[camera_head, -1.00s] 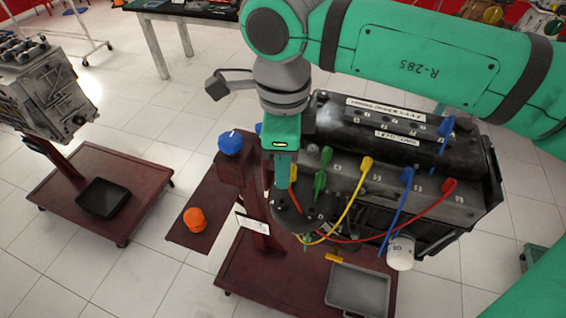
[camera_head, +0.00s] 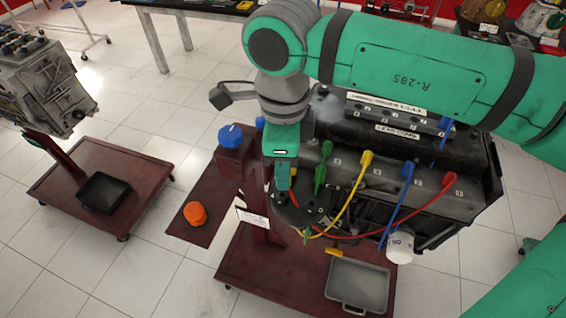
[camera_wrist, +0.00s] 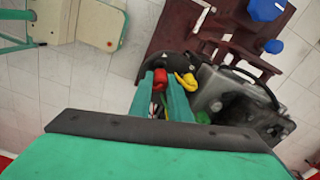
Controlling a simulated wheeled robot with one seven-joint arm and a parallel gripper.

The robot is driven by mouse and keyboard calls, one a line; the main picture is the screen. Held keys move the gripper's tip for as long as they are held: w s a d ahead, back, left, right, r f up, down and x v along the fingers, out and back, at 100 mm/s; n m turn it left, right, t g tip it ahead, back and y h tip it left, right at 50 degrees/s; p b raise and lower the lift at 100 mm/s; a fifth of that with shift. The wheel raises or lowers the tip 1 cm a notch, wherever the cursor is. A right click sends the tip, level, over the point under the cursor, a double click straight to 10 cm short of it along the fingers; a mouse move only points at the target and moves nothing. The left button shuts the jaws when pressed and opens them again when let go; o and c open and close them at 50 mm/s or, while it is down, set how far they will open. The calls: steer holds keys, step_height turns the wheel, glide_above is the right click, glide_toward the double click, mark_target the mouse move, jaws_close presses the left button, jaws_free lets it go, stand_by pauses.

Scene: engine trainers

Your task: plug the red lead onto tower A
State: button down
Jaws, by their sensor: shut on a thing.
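My gripper (camera_head: 283,192) points down at the left side of the dark round cap (camera_head: 300,214) in front of the engine. In the wrist view its two green fingers (camera_wrist: 161,88) are shut on the red lead's near boot (camera_wrist: 160,79). The red lead (camera_head: 365,236) sags from there to its far red boot (camera_head: 449,180) on the engine's right end. A letter like A shows beside the fingertips on the cap. The fingers hide the boot's lower end, so I cannot tell whether it sits on the tower or just above it. A yellow boot (camera_wrist: 186,81) is close beside it.
A blue knob (camera_head: 231,137) is left of my gripper. A grey tray (camera_head: 358,287) lies on the stand's base.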

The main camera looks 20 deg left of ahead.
steer(key=shift+f, duration=1.4)
steer(key=shift+f, duration=0.9)
stand_by(1.1)
steer(key=c, duration=1.6)
jaws_free()
steer(key=shift+o, duration=0.2)
step_height(320, 180, up, 11)
steer(key=shift+f, duration=0.1)
